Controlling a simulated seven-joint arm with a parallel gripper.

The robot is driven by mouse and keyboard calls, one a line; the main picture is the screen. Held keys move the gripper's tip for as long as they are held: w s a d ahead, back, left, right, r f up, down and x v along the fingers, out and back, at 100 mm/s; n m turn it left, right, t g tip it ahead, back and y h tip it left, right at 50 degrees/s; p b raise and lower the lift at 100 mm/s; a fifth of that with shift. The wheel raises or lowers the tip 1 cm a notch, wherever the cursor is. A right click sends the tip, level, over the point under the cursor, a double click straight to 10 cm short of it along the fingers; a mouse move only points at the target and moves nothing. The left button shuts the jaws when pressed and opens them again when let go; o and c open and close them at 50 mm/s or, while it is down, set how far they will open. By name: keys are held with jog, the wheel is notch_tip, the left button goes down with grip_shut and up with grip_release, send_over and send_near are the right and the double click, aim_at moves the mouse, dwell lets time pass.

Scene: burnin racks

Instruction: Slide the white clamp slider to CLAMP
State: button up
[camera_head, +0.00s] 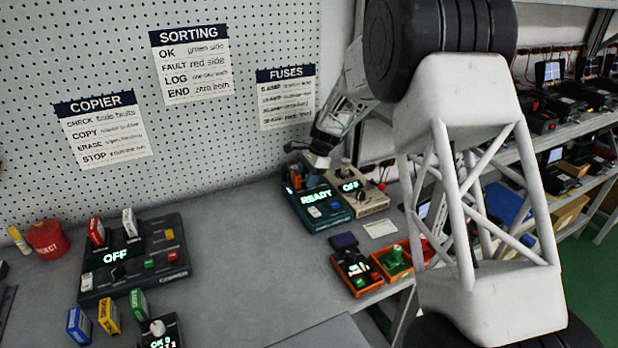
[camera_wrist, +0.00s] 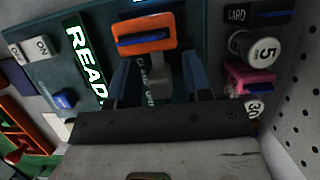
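The teal device (camera_head: 322,212) with a lit READY display stands at the back of the bench, and it fills much of the wrist view (camera_wrist: 45,70). My gripper (camera_head: 316,168) is low over its back part. In the wrist view its two dark fingers (camera_wrist: 158,75) stand apart, pointing at the device's face. A CLAMP label and a pale grey piece, seemingly the clamp slider (camera_wrist: 161,72), show between the fingers. The slider is mostly shadowed, and I cannot tell its exact position or whether a finger touches it. It cannot be made out in the head view.
An orange block with a blue bar (camera_wrist: 142,36) sits just beyond the fingers. A pink block (camera_wrist: 248,79) and round white knobs (camera_wrist: 255,48) are to their right. A beige device (camera_head: 358,192) showing OFF stands close beside the teal one.

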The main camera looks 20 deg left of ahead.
dwell(0.3)
jog(key=v, duration=0.7)
jog(key=shift+r, duration=0.35)
jog(key=shift+w+d, duration=0.1)
jog(key=shift+d, duration=0.1)
